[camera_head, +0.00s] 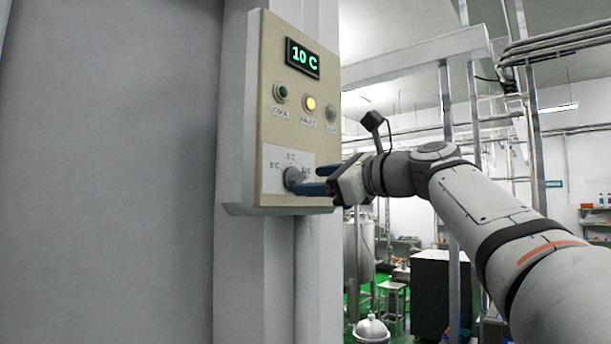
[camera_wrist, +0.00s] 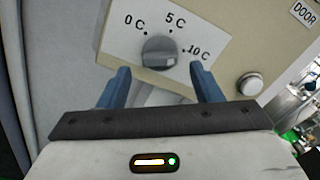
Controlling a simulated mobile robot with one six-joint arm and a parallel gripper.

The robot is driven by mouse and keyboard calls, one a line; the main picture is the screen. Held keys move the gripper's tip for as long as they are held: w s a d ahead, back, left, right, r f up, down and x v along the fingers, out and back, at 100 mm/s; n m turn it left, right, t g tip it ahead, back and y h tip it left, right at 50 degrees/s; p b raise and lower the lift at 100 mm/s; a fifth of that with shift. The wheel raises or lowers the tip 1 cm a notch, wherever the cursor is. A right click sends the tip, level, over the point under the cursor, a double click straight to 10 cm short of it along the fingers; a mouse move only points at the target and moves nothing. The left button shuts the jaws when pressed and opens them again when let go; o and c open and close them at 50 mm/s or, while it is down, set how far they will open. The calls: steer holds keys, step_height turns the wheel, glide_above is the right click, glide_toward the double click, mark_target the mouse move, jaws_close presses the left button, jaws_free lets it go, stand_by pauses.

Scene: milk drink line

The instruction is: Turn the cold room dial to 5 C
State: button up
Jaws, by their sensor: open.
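The cold room dial (camera_wrist: 159,50) is a grey round knob on a white plate marked 0 C, 5 C and 10 C. In the head view the dial (camera_head: 293,178) sits low on the beige control panel (camera_head: 285,130). The panel's display (camera_head: 303,58) reads 10 C in green. My gripper (camera_wrist: 161,80) is open, its two blue fingers pointing at the plate to either side of the dial. In the wrist view the dial lies just beyond the fingertips, between them. In the head view my gripper (camera_head: 311,182) partly covers the 10 C side. Contact with the dial cannot be told.
Above the dial are a green lamp (camera_head: 280,93), a lit yellow lamp (camera_head: 309,104) and a grey button (camera_head: 331,113). The panel is fixed to a pale wall column (camera_head: 240,270). Steel pipes, a tank (camera_head: 358,250) and a black cabinet (camera_head: 432,295) stand behind.

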mark_target(303, 180)
steer(key=shift+p+x, duration=0.35)
steer(key=shift+x, duration=1.3)
steer(key=shift+c, duration=0.2)
steer(key=shift+s+d, duration=0.1)
steer(key=c, duration=0.9)
